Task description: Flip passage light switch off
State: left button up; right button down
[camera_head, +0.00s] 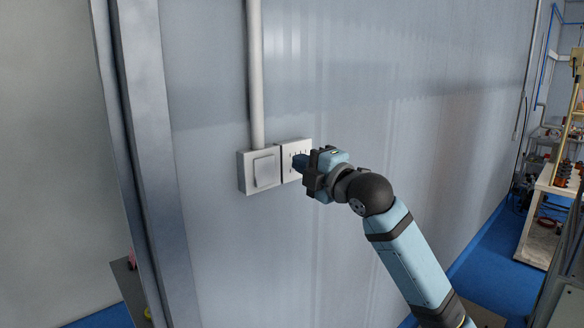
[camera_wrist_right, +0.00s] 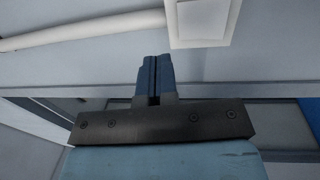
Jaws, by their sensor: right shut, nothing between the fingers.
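The light switch (camera_head: 265,170) is a white square box with one wide rocker, mounted on the pale grey-blue wall at the foot of a vertical conduit. A second white plate (camera_head: 291,152) with small slots adjoins it on the right. I cannot tell whether the tips touch anything. In the right wrist view the shut fingers (camera_wrist_right: 154,70) point toward the wall, and a white box (camera_wrist_right: 203,20) shows beyond them. My left gripper is out of view.
A white conduit (camera_head: 255,75) runs up the wall from the switch. A grey metal post (camera_head: 150,150) stands to the left. The wall (camera_head: 400,110) right of the plates is bare. A cluttered shelf (camera_head: 545,205) stands at far right over blue floor.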

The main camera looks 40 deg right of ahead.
jog(key=s, duration=0.1)
jog(key=s+b, duration=0.1)
jog(key=s, duration=0.2)
jog(key=shift+s+d, duration=0.3)
jog(key=shift+d, duration=0.05)
jog(key=shift+s, duration=0.1)
jog(key=w+a+f+m+g, duration=0.1)
jog(key=a+f+m+g, duration=0.2)
jog(key=f, duration=1.3)
jog(key=a+f+m+g, duration=0.1)
jog(key=a+f+m, duration=0.3)
jog(key=f, duration=1.2)
jog(key=s+a+f+m+g, duration=0.1)
jog(key=s+a+f+m, duration=0.2)
jog(key=s+f, duration=0.3)
jog(key=s+a+f+m+g+y, duration=0.1)
jog(key=s+a+f+m, duration=0.2)
jog(key=s+a+f, duration=0.3)
jog(key=s+a+f+m+g, duration=0.2)
jog(key=s+a+f, duration=0.3)
jog(key=f, duration=0.9)
jog(key=shift+s+m, duration=0.6)
jog(key=shift+s, duration=0.65)
jog(key=shift+a, duration=0.1)
